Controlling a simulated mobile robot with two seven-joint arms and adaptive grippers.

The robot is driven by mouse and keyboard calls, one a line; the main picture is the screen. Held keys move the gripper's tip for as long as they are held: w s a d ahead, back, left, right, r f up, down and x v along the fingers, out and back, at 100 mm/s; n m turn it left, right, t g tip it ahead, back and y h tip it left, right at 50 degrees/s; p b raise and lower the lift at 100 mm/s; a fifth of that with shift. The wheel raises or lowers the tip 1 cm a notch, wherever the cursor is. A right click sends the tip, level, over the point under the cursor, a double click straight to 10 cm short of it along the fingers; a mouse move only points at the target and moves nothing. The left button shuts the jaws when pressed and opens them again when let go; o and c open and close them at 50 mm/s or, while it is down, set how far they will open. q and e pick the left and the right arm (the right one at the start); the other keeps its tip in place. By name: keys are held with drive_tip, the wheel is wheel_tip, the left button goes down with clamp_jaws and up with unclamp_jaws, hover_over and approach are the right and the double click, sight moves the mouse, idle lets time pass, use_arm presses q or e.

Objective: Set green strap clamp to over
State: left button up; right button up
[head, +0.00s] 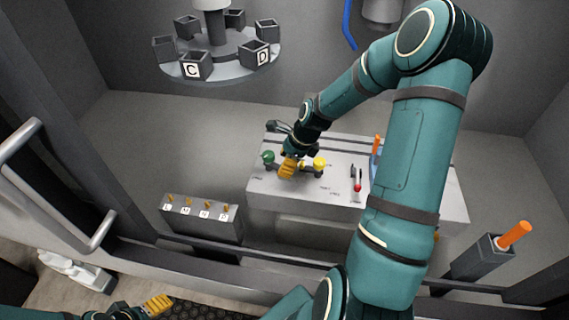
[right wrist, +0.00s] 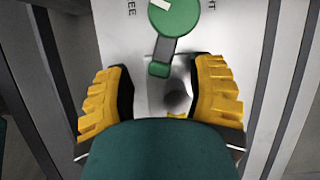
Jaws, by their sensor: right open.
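The green strap clamp (head: 268,157) is on the left part of the pale bench panel (head: 285,190). In the right wrist view its round green head (right wrist: 176,14) is at the top, with a grey bar running down to a small green end (right wrist: 159,69). My right gripper (head: 288,168) is over the panel, just right of the green clamp. In the right wrist view (right wrist: 162,98) its yellow fingers are apart, with the small green end ahead of the gap between them. My left gripper (head: 157,305) is at the bottom left, partly cut off; its opening is unclear.
A yellow-topped fitting (head: 319,163) stands right of my gripper. A red-knobbed lever (head: 357,187) and an orange handle (head: 376,143) are farther right. A labelled switch box (head: 205,222) is front left. A carousel of cups (head: 220,68) hangs behind. An orange-handled tool (head: 514,234) stands at right.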

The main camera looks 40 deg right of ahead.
drive_tip(key=shift+w+a+f, duration=0.1)
drive_tip(key=shift+f, duration=0.25)
clamp_jaws()
drive_tip(key=shift+w+d+n+g+y+p, duration=0.2)
drive_tip(key=shift+d+n, duration=0.1)
drive_tip(key=shift+n, duration=0.35)
drive_tip(key=shift+w+d+n+g+y+p, duration=0.1)
drive_tip(key=shift+d+n+p, duration=0.15)
drive_tip(key=shift+n, duration=0.4)
unclamp_jaws()
